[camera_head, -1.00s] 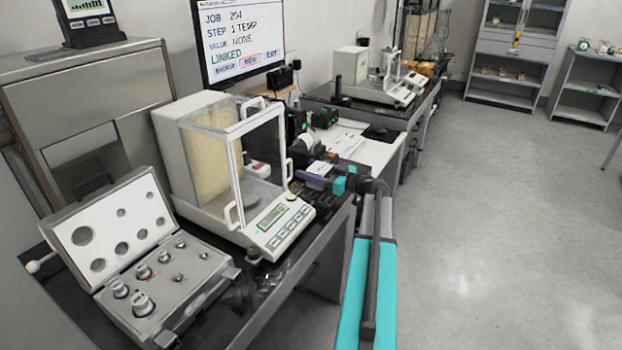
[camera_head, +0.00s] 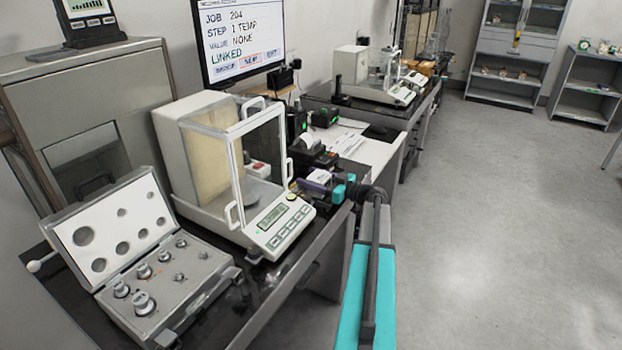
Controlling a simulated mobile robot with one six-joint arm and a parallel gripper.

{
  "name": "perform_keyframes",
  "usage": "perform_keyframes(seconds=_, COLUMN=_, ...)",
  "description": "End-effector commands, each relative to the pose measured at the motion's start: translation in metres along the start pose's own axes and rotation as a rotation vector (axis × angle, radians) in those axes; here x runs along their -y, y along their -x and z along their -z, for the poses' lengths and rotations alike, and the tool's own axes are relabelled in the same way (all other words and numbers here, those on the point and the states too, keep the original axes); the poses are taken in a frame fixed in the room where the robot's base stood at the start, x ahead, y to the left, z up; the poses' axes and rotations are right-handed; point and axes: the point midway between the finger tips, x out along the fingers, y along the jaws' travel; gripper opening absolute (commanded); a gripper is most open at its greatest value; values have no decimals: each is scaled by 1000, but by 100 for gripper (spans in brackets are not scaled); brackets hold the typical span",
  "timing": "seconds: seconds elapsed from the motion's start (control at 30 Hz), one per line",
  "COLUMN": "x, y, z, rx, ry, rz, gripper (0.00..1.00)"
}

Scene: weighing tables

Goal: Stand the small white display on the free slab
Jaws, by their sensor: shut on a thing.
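My gripper (camera_head: 324,187), with teal parts at its wrist, is at the front right of the near balance, above the table's right end. It is shut on a small white thing with a dark, purplish front, which looks like the small white display (camera_head: 320,176). It is small here and partly hidden by the fingers, so its tilt and any contact below are unclear. The near table's dark top (camera_head: 290,265) shows in front of the balance. I cannot make out which slab is free.
The glass-walled balance (camera_head: 280,226) stands left of my gripper. An open weight case (camera_head: 190,292) lies in front of it. A black printer (camera_head: 308,150) and papers (camera_head: 347,143) are behind my gripper. Another balance (camera_head: 372,85) stands on the far table. The floor at right is clear.

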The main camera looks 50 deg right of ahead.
Motion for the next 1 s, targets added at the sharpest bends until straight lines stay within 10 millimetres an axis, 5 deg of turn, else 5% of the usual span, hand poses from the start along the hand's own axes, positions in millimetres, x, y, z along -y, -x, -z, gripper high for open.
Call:
perform_keyframes(seconds=0.23, x=0, y=0, z=-2, rx=-1, ry=0, rz=0, gripper=32)
perform_keyframes(seconds=0.27, x=0, y=0, z=-3, rx=0, ry=0, rz=0, gripper=62)
perform_keyframes(seconds=0.37, x=0, y=0, z=-3, rx=0, ry=0, rz=0, gripper=77)
perform_keyframes(seconds=0.8, x=0, y=0, z=0, rx=0, ry=0, rz=-1, gripper=77)
perform_keyframes(seconds=1.0, x=0, y=19, z=0, rx=0, ry=-1, rz=-2, gripper=77)
